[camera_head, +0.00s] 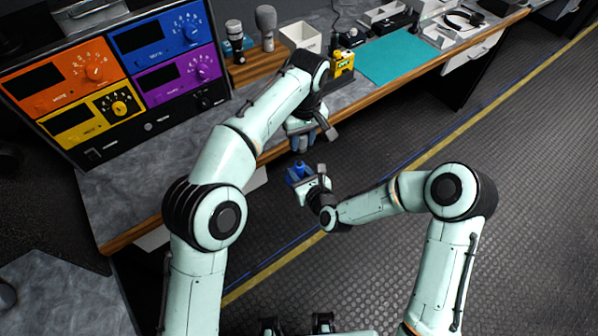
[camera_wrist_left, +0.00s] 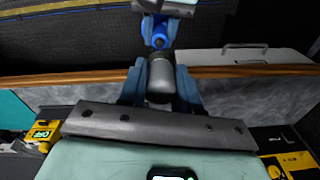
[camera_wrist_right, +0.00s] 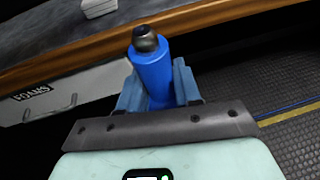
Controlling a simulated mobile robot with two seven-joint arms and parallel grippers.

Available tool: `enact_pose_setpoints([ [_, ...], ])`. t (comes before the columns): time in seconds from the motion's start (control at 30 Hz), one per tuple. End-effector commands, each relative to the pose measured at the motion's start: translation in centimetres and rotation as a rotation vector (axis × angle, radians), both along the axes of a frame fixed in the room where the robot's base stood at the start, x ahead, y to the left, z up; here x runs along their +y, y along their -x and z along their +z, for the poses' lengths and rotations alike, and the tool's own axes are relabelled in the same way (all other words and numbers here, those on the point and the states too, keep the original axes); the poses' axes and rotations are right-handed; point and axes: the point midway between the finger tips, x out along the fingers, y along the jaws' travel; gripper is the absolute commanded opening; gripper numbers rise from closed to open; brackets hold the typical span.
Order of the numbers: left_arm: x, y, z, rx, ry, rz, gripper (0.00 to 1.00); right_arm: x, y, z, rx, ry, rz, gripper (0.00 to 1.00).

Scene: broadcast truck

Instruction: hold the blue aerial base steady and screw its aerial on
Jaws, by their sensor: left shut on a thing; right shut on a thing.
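The blue aerial base (camera_wrist_right: 153,78) is a blue cylinder with a dark rounded tip, held between the fingers of my right gripper (camera_wrist_right: 157,88). It also shows in the head view (camera_head: 299,171), below my left gripper (camera_head: 303,143). In the left wrist view the base (camera_wrist_left: 158,32) appears beyond a grey cylinder with a dark end, which I take as the aerial (camera_wrist_left: 160,76). My left gripper (camera_wrist_left: 160,82) is shut on this aerial. The aerial points towards the base and overlaps it in that view; whether they touch I cannot tell. In the head view the aerial is mostly hidden.
Both grippers are over the floor (camera_head: 400,250), in front of the bench's wooden edge (camera_head: 345,98). A yellow device (camera_head: 341,64), a white box (camera_head: 300,37), microphones (camera_head: 266,27) and a teal mat (camera_head: 400,60) are on the bench. Coloured panels (camera_head: 155,45) stand at the left.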

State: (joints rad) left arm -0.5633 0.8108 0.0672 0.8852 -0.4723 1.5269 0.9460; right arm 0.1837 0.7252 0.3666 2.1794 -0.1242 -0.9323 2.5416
Motion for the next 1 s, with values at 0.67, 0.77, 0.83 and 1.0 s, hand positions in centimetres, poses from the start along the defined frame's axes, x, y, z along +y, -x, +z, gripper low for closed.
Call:
enact_pose_setpoints([
  [0.67, 0.2, -0.2, -4.0, -0.001, 0.001, -0.001, 0.04, 0.0, 0.0, 0.1, -0.003, 0.000, 0.000, 0.00],
  [0.77, 0.2, -0.2, -4.0, -0.001, 0.001, -0.001, 0.04, 0.0, 0.0, 0.1, -0.003, 0.000, 0.000, 0.00],
  [0.83, 0.2, -0.2, -4.0, -0.001, 0.001, -0.001, 0.04, 0.0, -0.1, 0.1, -0.003, 0.000, 0.000, 0.00],
  [1.0, 0.2, -0.1, -3.9, -0.002, 0.007, 0.000, 0.04, 0.0, 0.0, 0.1, -0.003, 0.000, 0.000, 0.00],
])
